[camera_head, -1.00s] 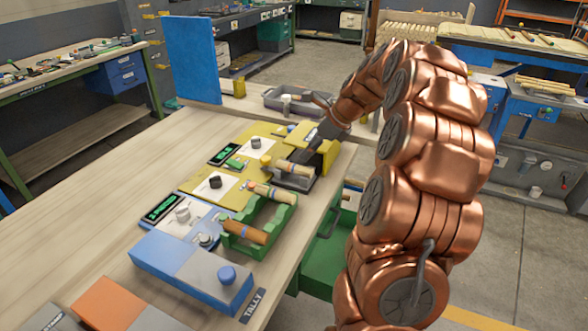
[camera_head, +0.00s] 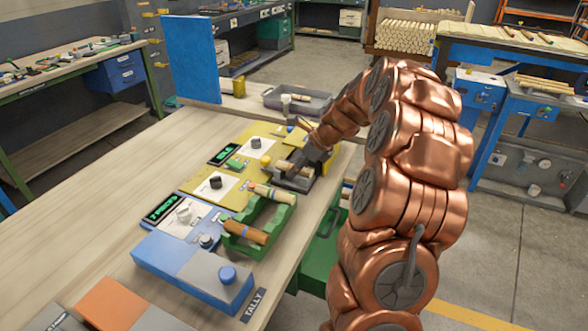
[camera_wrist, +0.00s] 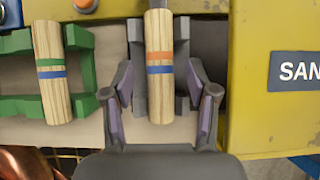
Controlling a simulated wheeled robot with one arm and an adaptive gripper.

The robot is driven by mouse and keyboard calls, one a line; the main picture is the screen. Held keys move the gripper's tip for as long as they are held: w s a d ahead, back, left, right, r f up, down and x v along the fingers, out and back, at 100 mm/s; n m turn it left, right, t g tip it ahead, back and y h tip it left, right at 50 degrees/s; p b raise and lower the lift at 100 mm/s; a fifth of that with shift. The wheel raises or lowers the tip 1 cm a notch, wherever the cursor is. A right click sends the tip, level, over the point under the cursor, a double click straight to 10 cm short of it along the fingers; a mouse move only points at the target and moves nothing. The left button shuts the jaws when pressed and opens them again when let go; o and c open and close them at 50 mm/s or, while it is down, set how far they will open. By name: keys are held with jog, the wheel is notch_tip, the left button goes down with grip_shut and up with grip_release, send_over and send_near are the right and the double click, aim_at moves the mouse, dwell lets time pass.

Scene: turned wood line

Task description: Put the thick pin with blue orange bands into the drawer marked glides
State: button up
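A wooden pin with an orange band and a blue band (camera_wrist: 160,95) lies in a dark grey cradle (camera_wrist: 137,58) in the wrist view. My gripper (camera_wrist: 164,95) is open, with one finger on each side of this pin and gaps showing between. In the head view my gripper (camera_head: 305,163) is low over the grey cradle, and the pin (camera_head: 293,168) is partly hidden there. A pin with green and blue bands (camera_wrist: 52,75) lies in a green rack (camera_wrist: 88,62) to the left. No drawer mark reading glides can be read.
The green rack (camera_head: 272,228) holds pins near the table's right edge. A yellow station (camera_wrist: 262,122) with a sign starting "SAN" stands right of the cradle. Green drawer fronts (camera_head: 318,262) show below the table edge, partly behind my arm. The table's left side is clear.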

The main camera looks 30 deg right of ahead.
grip_shut()
dwell(0.4)
